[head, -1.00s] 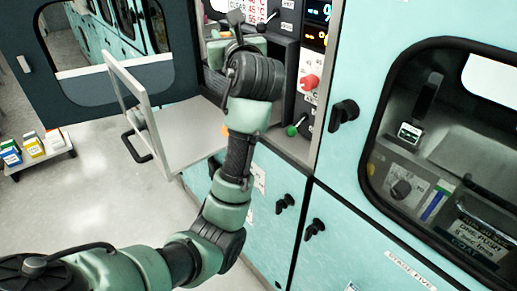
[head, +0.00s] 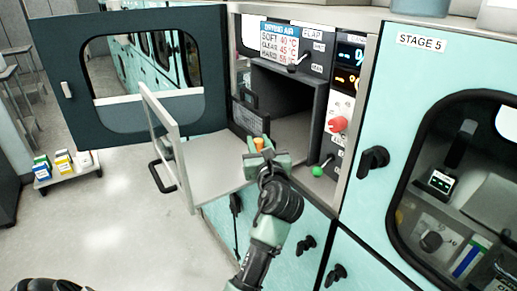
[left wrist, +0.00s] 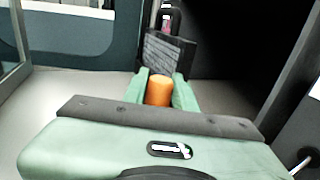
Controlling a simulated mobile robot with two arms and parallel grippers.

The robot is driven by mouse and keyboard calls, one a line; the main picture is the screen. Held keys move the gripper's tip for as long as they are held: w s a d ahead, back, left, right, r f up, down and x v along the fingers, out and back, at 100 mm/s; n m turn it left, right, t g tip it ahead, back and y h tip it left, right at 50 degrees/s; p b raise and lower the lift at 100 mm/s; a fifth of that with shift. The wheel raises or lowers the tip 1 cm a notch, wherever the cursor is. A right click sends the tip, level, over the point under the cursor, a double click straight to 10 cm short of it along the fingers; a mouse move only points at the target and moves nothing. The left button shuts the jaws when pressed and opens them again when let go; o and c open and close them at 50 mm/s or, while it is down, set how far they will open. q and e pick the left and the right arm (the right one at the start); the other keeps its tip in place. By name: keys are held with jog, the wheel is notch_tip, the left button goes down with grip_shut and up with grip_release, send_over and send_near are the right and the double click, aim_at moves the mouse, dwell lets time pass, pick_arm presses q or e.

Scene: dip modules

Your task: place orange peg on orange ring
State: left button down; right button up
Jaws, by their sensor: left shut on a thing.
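The orange peg (head: 259,144) is a short orange cylinder. It stands between the fingers of my left gripper (head: 262,155) in the head view. The left wrist view shows the peg (left wrist: 159,91) upright between the green fingers of the left gripper (left wrist: 158,92), which is shut on it. The gripper is at the front of the open dark compartment (head: 290,105), over the inner edge of the pale shelf. I cannot make out an orange ring in either view. My right gripper is not in view.
A dark block with a loop handle (left wrist: 168,52) stands just beyond the peg. The open clear-paned door (head: 163,140) borders the pale shelf (head: 210,170) on the left. Red (head: 338,124) and green (head: 319,171) knobs are to the right of the compartment.

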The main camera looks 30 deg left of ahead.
pick_arm(q)
jog(key=shift+f, duration=0.85)
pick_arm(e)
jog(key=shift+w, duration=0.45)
pick_arm(q)
jog(key=shift+f, duration=0.1)
jog(key=c, duration=1.1)
grip_release()
